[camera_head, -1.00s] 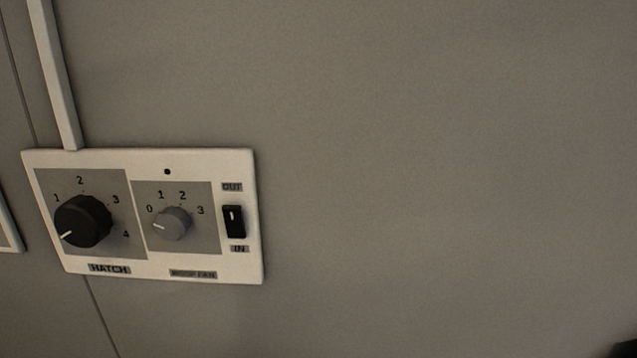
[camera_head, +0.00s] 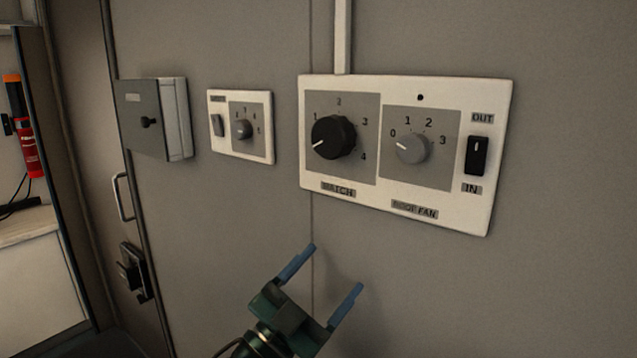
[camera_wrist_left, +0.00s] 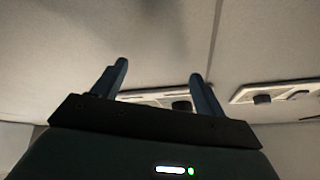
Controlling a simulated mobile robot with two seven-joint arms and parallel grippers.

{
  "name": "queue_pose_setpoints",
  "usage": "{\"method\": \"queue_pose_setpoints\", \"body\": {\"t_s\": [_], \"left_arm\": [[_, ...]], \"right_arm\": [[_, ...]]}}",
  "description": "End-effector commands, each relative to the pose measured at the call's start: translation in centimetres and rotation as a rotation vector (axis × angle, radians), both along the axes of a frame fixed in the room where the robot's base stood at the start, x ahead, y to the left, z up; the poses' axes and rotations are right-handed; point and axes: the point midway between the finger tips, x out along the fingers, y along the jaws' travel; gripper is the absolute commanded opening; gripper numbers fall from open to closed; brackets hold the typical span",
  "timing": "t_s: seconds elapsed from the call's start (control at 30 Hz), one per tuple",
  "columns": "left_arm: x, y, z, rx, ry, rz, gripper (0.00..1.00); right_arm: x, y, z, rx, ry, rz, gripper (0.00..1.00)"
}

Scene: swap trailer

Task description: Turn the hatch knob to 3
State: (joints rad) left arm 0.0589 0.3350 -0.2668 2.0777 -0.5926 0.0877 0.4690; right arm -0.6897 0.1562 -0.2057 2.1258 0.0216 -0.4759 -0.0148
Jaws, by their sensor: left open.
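The hatch knob (camera_head: 333,137) is the large black knob at the left of a white wall panel (camera_head: 400,200) in the head view. Its white mark points to the lower left, below the 1. The numbers 1 to 4 run around it, with 3 at its upper right. My left gripper (camera_head: 335,268) is open and empty, below the panel and apart from the knob. Its blue fingers (camera_wrist_left: 159,70) also show in the left wrist view, with nothing between them. Two panels with dark knobs show small beyond them there. My right gripper is not in view.
A smaller grey fan knob (camera_head: 412,148) and a black OUT/IN switch (camera_head: 477,156) share the panel. To the left are a smaller switch panel (camera_head: 262,153) and a grey box (camera_head: 175,120). The wall below the panel is clear.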

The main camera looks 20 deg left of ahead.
Motion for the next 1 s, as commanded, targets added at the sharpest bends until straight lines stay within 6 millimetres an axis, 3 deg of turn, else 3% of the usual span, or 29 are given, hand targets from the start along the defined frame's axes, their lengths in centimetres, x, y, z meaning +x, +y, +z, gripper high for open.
{"method": "queue_pose_setpoints", "body": {"t_s": [0.1,0.2,0.3,0.4,0.5,0.63,0.73,0.9,1.0], "left_arm": [[-2.2,-2.6,6.6,0.135,-0.324,-0.138,0.72],[-5.4,-5.1,10.4,0.311,-0.568,-0.257,0.72],[-8.6,-7.2,12.2,0.539,-0.757,-0.344,0.72],[-10.9,-8.4,12.4,0.803,-0.885,-0.380,0.72],[-11.8,-8.5,12.1,1.086,-0.941,-0.345,0.72],[-11.4,-6.6,12.7,1.439,-0.900,-0.180,0.72],[-10.9,-3.7,14.5,1.638,-0.790,0.020,0.72],[-11.4,1.7,18.2,1.774,-0.573,0.357,0.72],[-12.1,3.9,19.8,1.781,-0.485,0.486,0.72]], "right_arm": [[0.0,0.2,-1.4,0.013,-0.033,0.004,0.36],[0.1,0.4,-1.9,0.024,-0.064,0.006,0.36],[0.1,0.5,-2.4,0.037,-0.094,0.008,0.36],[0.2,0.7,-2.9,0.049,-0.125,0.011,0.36],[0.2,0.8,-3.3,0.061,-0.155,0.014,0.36],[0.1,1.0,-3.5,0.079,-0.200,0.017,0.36],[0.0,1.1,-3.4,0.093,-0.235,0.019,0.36],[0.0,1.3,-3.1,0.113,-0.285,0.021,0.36],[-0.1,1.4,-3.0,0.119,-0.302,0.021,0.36]]}}
